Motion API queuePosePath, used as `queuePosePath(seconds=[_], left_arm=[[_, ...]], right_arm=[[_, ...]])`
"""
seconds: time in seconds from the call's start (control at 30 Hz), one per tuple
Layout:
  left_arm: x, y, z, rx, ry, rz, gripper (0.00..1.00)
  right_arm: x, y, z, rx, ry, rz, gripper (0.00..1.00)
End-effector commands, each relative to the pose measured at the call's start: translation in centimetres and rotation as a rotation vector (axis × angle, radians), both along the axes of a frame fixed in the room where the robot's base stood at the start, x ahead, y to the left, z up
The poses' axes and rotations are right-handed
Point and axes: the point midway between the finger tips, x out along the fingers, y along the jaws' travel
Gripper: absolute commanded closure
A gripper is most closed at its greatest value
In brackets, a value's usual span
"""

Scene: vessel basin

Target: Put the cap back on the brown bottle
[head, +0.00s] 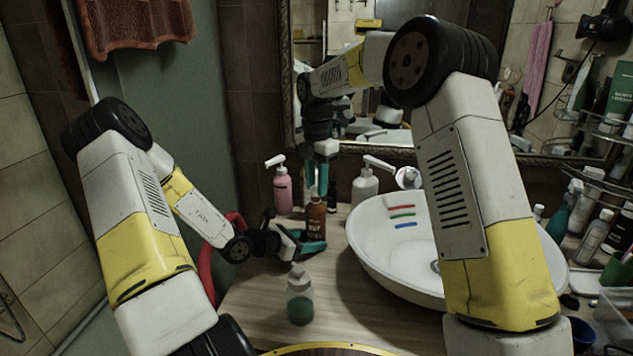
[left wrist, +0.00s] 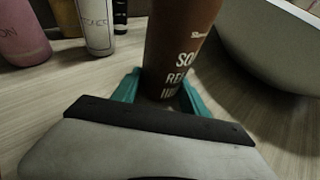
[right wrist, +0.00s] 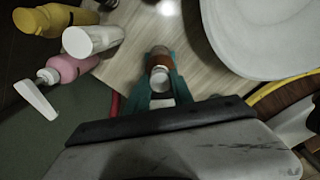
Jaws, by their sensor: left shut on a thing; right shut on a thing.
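The brown bottle (head: 316,217) stands upright on the counter, left of the basin. My left gripper (head: 312,247) is shut around its lower body, and the left wrist view shows the bottle (left wrist: 180,50) between the teal fingers (left wrist: 160,95). My right gripper (head: 318,182) points down from above, its fingertips at the bottle's top. In the right wrist view a pale cap (right wrist: 160,78) sits between the right fingers (right wrist: 161,72), in line with the bottle. The fingers partly hide the neck, so I cannot tell whether the cap touches it.
A pink pump bottle (head: 282,190) and a white pump bottle (head: 364,186) stand behind. A clear bottle with green liquid (head: 300,296) stands in front. The white basin (head: 375,255) is close on the right. Bare counter (head: 350,310) lies between the clear bottle and basin.

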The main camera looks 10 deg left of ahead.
Motion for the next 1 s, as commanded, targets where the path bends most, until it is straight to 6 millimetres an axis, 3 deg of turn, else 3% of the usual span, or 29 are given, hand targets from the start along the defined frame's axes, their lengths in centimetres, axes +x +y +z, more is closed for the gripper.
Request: queuePosePath(seconds=[1.0], left_arm=[[0.0,0.0,0.0,-0.001,-0.001,0.000,1.00]], right_arm=[[0.0,0.1,-1.1,0.000,0.000,-0.007,1.00]])
